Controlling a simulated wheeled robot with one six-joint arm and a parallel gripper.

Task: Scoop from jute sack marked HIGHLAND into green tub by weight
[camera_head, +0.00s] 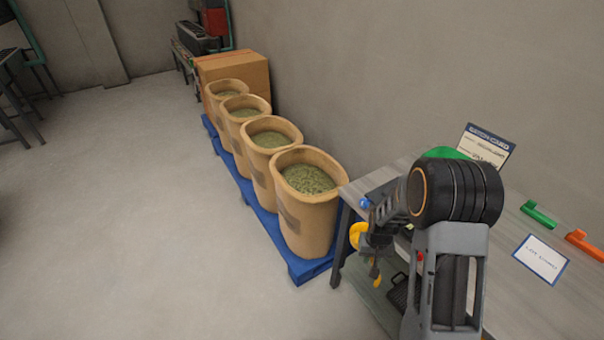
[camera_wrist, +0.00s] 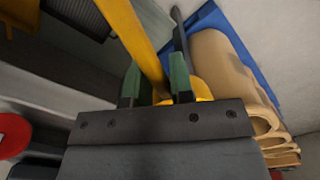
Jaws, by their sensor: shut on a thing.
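Several tan jute sacks stand in a row, open and full of greenish beans; the nearest sack (camera_head: 305,222) is beside the table. Dark patches show on their sides, but I cannot read HIGHLAND on any. My gripper (camera_head: 366,228) is shut on a yellow scoop (camera_head: 358,236), near the table's left edge and to the right of the nearest sack. In the wrist view the green-padded fingers (camera_wrist: 156,86) pinch the yellow handle (camera_wrist: 134,35). A green thing (camera_head: 447,153), perhaps the tub, is mostly hidden behind my arm. Whether the scoop holds beans is not visible.
The sacks stand on a blue pallet (camera_head: 300,268) along the wall, with a cardboard box (camera_head: 235,70) behind.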

